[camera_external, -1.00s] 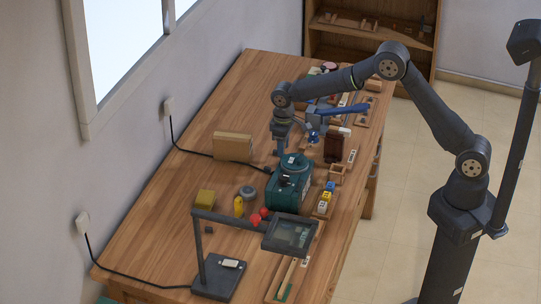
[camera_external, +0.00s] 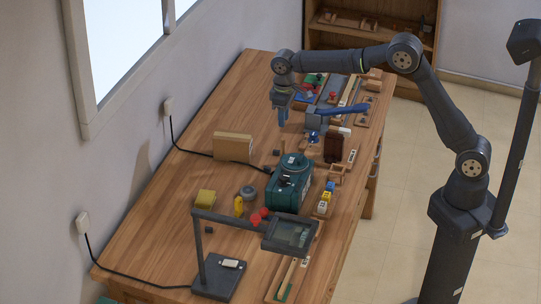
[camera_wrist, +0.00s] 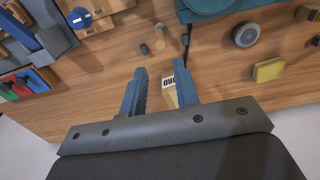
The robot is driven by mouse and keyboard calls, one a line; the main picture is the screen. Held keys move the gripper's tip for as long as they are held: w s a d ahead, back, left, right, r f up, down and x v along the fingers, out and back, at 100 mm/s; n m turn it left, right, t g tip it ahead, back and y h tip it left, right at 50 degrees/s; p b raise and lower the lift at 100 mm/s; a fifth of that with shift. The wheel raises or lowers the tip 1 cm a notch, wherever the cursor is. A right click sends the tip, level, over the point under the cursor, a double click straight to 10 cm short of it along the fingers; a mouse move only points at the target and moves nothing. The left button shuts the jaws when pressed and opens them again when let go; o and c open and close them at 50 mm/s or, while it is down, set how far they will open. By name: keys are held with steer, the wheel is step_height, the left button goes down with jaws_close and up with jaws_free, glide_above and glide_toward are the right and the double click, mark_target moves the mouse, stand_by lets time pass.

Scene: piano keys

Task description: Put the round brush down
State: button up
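My gripper (camera_external: 283,118) hangs above the workbench, fingers pointing down. In the wrist view its two blue fingers (camera_wrist: 160,92) are apart, with nothing held between them. A pale wooden block with lettering (camera_wrist: 171,95) shows past the fingers; it seems to be the block (camera_external: 232,147) on the bench near the wall. A small grey upright piece (camera_wrist: 160,36) and a smaller dark piece (camera_wrist: 145,49) stand on the bench beyond the fingertips. One small dark piece (camera_external: 277,152) also shows in the external view. I cannot tell which of these is the round brush.
A green machine (camera_external: 289,186) stands at the middle of the bench, its black cable running to the wall. A blue vise (camera_external: 318,118) is right of my gripper. A yellow block (camera_external: 206,198) and a grey round thing (camera_external: 247,192) lie nearer the front. Bare wood surrounds the small pieces.

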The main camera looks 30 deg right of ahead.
mark_target(283, 152)
steer(key=shift+f, duration=0.1)
steer(key=shift+s+f+m, duration=0.2)
steer(key=shift+f+m, duration=0.05)
steer(key=shift+m, duration=0.05)
steer(key=s+f+m+g+y, duration=0.4)
steer(key=m+y, duration=0.1)
steer(key=m, duration=0.3)
steer(key=shift+w+d+f+m+t+y, duration=0.75)
steer(key=shift+w+f+m+t+y, duration=0.95)
steer(key=shift+m, duration=2.9)
steer(key=shift+w+d+f+m+t+y, duration=0.3)
steer(key=shift+w+d+f+m+y, duration=0.65)
steer(key=shift+m+y, duration=2.6)
steer(key=a+f, duration=0.1)
steer(key=a+f+m+h, duration=0.1)
steer(key=a, duration=0.1)
steer(key=a+f+m+h, duration=0.1)
steer(key=a, duration=0.1)
steer(key=shift+s, duration=0.4)
jaws_close()
